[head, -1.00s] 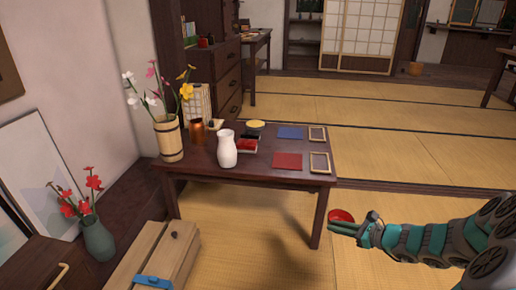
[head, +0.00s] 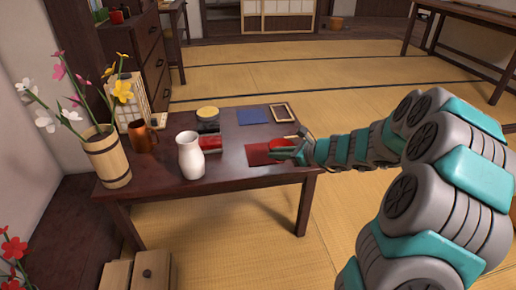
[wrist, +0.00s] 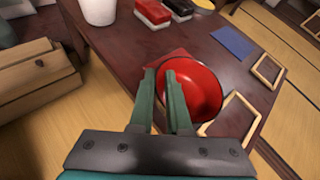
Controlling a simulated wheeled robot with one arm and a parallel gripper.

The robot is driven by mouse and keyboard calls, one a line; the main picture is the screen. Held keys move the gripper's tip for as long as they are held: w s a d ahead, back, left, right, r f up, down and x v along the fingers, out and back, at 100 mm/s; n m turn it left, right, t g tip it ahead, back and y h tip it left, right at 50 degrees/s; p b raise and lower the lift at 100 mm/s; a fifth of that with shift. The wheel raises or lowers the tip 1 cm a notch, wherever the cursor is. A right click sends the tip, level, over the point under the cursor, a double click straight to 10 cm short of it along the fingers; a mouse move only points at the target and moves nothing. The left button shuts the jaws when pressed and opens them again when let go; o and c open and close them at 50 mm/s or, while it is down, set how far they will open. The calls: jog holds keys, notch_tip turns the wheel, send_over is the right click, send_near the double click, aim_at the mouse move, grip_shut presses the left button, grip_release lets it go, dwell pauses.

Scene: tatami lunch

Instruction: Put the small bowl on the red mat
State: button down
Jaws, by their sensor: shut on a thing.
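The small bowl is red inside with a dark rim; it shows in the wrist view (wrist: 200,92) and partly in the head view (head: 281,144). My gripper (head: 281,156) is shut on the bowl's near side; its two teal fingers also show in the wrist view (wrist: 172,80). The red mat (head: 260,155) lies on the dark table near its right front corner. The bowl appears over the mat and hides much of it in the wrist view. I cannot tell whether the bowl touches the mat.
A white vase (head: 190,157) stands left of the mat, with red and black boxes (head: 209,143) beside it. A blue mat (head: 253,116) and a wooden frame (head: 283,112) lie farther back. Another frame (wrist: 233,112) is close to the bowl. A copper mug (head: 143,137) and bucket of flowers (head: 107,157) stand left.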

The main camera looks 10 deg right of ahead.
jog(key=w+a, duration=0.1)
jog(key=w, duration=0.2)
jog(key=w+a, duration=0.1)
jog(key=w, duration=0.2)
jog(key=w+a, duration=0.2)
jog(key=w, duration=0.1)
jog(key=shift+f+p, duration=0.3)
jog(key=shift+f, duration=0.1)
jog(key=shift+w+a+f, duration=0.1)
jog(key=shift+w+f, duration=0.05)
jog(key=shift+f, duration=1.6)
jog(key=c, duration=0.8)
grip_release()
jog(key=shift+c, duration=0.2)
